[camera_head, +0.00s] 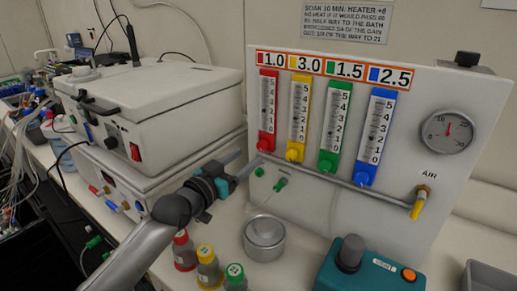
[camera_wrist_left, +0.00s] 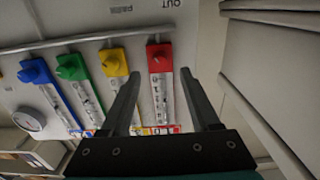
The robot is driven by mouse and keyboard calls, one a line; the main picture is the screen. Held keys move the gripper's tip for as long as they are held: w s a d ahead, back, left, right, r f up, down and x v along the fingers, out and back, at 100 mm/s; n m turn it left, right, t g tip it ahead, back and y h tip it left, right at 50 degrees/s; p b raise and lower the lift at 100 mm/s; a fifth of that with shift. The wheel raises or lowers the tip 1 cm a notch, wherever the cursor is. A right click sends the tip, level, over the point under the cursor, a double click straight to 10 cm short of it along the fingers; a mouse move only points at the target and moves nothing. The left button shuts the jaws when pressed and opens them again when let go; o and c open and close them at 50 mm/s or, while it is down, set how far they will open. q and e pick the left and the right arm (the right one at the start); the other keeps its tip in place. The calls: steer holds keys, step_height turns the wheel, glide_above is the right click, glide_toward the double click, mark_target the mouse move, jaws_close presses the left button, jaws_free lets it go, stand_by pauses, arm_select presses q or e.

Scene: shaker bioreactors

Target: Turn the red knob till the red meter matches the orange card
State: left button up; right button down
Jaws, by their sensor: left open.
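The red meter (camera_head: 267,108) is the leftmost of the meters on the upright white panel, with the red knob (camera_head: 264,146) at its foot. Its float level is too small to read surely. The orange card (camera_head: 335,69) above the meters reads 1.0 in the red field. My left gripper (camera_head: 250,157) is open and empty, just left of and below the red knob. In the left wrist view its fingers (camera_wrist_left: 161,77) are spread wide, with the red meter's knob (camera_wrist_left: 157,50) visible between and beyond them, apart from them. My right gripper is out of view.
Yellow (camera_head: 299,115), green (camera_head: 334,125) and blue (camera_head: 376,135) meters stand right of the red one. A metal pipe (camera_head: 330,179) runs below them. A round gauge (camera_head: 447,132), steel bowl (camera_head: 264,238), capped bottles (camera_head: 207,268) and teal vent box (camera_head: 375,270) are nearby.

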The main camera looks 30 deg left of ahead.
mark_target(260, 148)
arm_select(q)
steer(key=shift+w+d, duration=0.25)
steer(key=shift+w, duration=1.35)
steer(key=shift+w+d, duration=0.2)
steer(key=shift+w, duration=1.4)
jaws_close()
